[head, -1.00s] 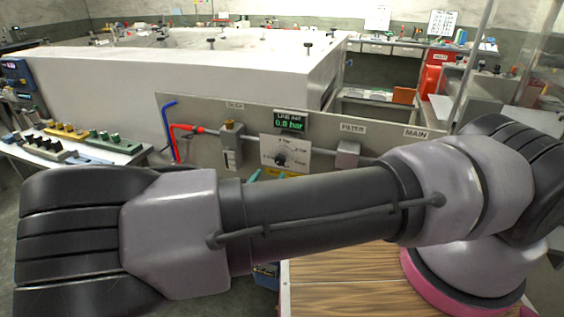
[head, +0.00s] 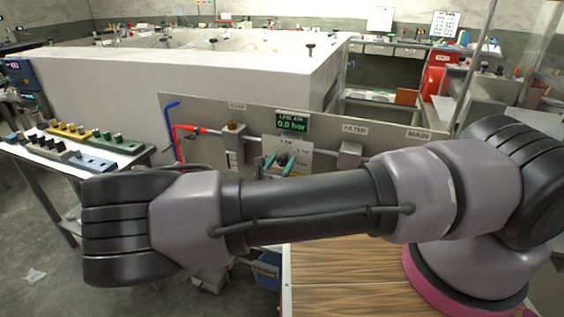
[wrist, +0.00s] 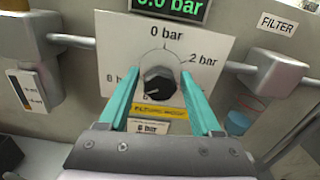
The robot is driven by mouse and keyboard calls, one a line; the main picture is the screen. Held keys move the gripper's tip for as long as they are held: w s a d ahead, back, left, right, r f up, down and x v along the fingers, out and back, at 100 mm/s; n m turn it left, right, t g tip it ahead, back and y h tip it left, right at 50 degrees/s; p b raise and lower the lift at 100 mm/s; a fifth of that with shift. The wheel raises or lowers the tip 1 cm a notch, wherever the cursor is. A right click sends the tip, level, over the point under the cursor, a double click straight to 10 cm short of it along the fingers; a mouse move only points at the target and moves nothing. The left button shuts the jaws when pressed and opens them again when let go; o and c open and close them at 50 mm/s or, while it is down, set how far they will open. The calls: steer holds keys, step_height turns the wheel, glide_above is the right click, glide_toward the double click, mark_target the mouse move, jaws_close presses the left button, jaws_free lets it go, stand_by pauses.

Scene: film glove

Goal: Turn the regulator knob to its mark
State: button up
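The black regulator knob (wrist: 160,84) sits on a white dial plate (wrist: 113,55) marked 0 bar at the top and 2 bar at the right. Its pale pointer line appears to face lower left. A yellow strip (wrist: 159,111) and a card reading 6 bar (wrist: 149,128) are below it. My gripper (wrist: 160,77) is open, with one teal finger on each side of the knob and gaps visible. In the head view my gripper (head: 279,163) is in front of the dial plate (head: 304,158). The display (head: 293,122) reads 0.0 bar.
A filter block (wrist: 274,73) stands right of the dial, and a gauge block (wrist: 36,88) left. A pipe links them along the panel (head: 390,140). A bench with coloured blocks (head: 75,153) stands at left.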

jaws_close()
steer(key=shift+n, duration=0.3)
steer(key=n, duration=1.1)
steer(key=shift+n, duration=0.3)
steer(key=n, duration=1.1)
steer(key=shift+f+n, duration=0.1)
steer(key=shift+n, duration=0.4)
